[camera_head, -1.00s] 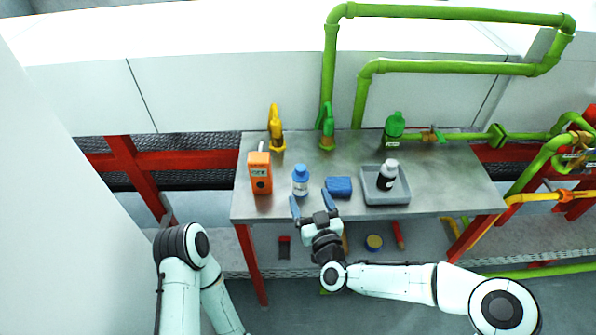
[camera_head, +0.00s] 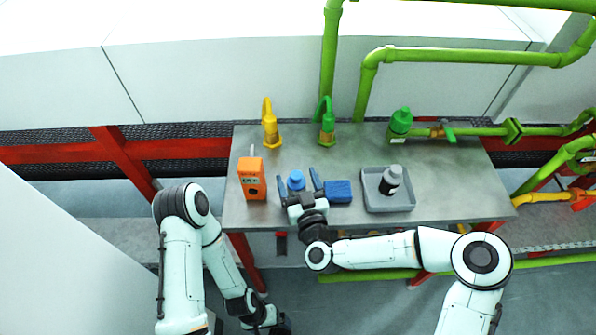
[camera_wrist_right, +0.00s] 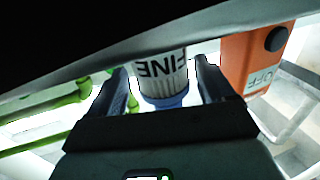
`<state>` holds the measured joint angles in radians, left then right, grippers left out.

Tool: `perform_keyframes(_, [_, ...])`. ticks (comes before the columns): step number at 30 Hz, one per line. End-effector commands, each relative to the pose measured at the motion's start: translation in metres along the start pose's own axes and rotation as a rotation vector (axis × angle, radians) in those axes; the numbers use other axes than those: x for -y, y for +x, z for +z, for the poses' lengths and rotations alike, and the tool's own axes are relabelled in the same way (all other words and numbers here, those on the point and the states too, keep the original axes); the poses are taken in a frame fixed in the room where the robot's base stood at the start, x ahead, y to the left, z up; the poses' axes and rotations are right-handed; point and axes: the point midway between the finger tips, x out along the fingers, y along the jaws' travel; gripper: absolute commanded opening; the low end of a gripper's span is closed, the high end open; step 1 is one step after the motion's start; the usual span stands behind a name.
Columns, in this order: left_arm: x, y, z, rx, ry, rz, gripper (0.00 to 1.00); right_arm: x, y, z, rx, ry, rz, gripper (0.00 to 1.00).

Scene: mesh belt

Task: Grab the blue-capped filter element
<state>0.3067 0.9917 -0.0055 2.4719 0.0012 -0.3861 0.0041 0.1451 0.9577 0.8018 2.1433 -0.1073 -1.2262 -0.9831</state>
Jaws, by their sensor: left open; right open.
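The blue-capped filter element (camera_head: 296,180) stands near the front edge of the grey table, with its lower body hidden by my right gripper (camera_head: 298,176) in the head view. That gripper is open, with one finger on each side of the element. In the right wrist view the element (camera_wrist_right: 163,76) appears upside down, white with "FINE" printed on it and its blue cap lowest, between the two fingers. A gap shows beside it, and I cannot tell whether either finger touches. My left gripper (camera_head: 270,320) is open and hangs low in front of the table, partly seen.
An orange box-shaped device (camera_head: 252,178) stands left of the element. A blue block (camera_head: 338,191) lies close to the right finger. A grey tray (camera_head: 402,205) holds a dark bottle (camera_head: 390,180). Yellow (camera_head: 270,125) and green (camera_head: 327,125) fittings stand behind. The table's middle (camera_head: 350,160) is clear.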

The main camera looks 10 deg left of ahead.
Motion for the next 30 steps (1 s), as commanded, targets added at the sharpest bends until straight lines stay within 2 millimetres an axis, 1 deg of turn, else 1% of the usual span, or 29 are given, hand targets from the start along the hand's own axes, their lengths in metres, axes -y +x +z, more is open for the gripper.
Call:
perform_keyframes(10, [0.000,-0.001,0.001,0.002,-0.001,0.000,1.00,0.002,-0.002,0.001,0.001,0.001,0.000,0.82])
perform_keyframes(11, [0.000,-0.001,0.001,0.002,-0.001,0.000,1.00,0.002,-0.002,0.001,0.000,0.001,0.000,0.75])
perform_keyframes(12, [0.000,-0.001,0.001,0.002,-0.001,0.000,1.00,0.002,-0.002,0.001,0.000,0.001,0.000,0.62])
perform_keyframes(14, [0.000,-0.001,0.001,0.002,-0.001,0.000,1.00,0.002,-0.002,0.001,0.000,0.001,0.000,0.43])
perform_keyframes(15, [0.000,-0.001,0.001,0.002,-0.001,0.000,1.00,0.002,-0.002,0.001,0.000,0.001,0.000,0.30])
perform_keyframes(16, [0.000,-0.001,0.001,0.002,-0.001,0.000,1.00,0.002,-0.002,0.001,0.000,0.001,0.000,0.23])
perform_keyframes(25, [0.000,-0.001,0.001,0.001,-0.001,0.000,1.00,0.002,-0.002,-0.001,-0.001,0.000,0.000,0.23])
perform_keyframes(30, [0.000,-0.002,0.000,0.001,-0.001,0.000,1.00,0.002,-0.002,-0.013,-0.003,-0.002,0.000,0.23])
